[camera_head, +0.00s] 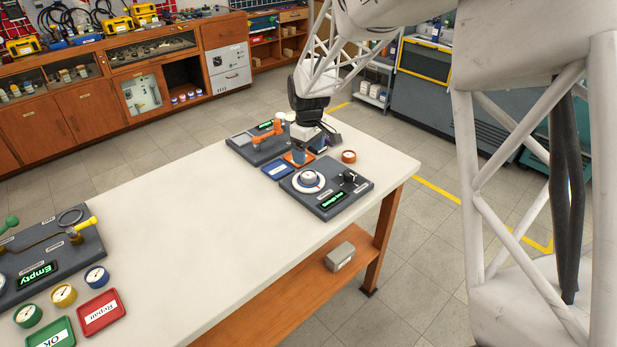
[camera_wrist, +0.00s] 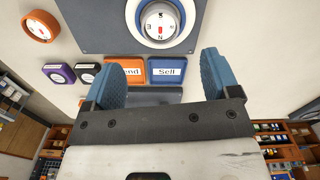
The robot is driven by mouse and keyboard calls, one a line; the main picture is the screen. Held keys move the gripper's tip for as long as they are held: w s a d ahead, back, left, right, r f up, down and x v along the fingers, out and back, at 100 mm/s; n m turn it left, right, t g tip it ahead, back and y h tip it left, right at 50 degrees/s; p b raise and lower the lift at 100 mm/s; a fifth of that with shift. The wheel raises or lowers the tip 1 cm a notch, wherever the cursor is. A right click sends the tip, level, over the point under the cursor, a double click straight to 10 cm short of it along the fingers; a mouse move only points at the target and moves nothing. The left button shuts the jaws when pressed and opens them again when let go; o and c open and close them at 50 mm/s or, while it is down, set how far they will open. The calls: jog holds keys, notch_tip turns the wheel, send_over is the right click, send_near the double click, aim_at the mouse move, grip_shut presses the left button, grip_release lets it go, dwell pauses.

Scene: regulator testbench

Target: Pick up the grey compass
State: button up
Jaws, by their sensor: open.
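A pale grey compass (camera_wrist: 160,22) with a white dial and red marks sits in a round white-and-blue holder on a dark test panel (camera_wrist: 95,35). In the head view, the compass (camera_head: 308,178) is on the dark panel (camera_head: 335,203) with a green display, near the table's far right corner. In the head view, my gripper (camera_head: 305,146) hangs beyond the panel, over the trays. The compass is ahead of the fingertips in the wrist view, apart from them.
An orange tray (camera_wrist: 125,64) and a blue "Sell" tray (camera_wrist: 166,65) lie beside the panel. An orange dial (camera_wrist: 40,27), a purple one (camera_wrist: 58,72) and a black one (camera_wrist: 88,72) stand left. The table's middle (camera_head: 200,210) is clear.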

aim_at(309, 174)
jog(key=shift+f, duration=1.25)
jog(key=shift+s+d+f, duration=0.1)
jog(key=shift+f, duration=2.55)
jog(key=c, duration=1)
jog(key=shift+c, duration=0.2)
jog(key=shift+r, duration=0.2)
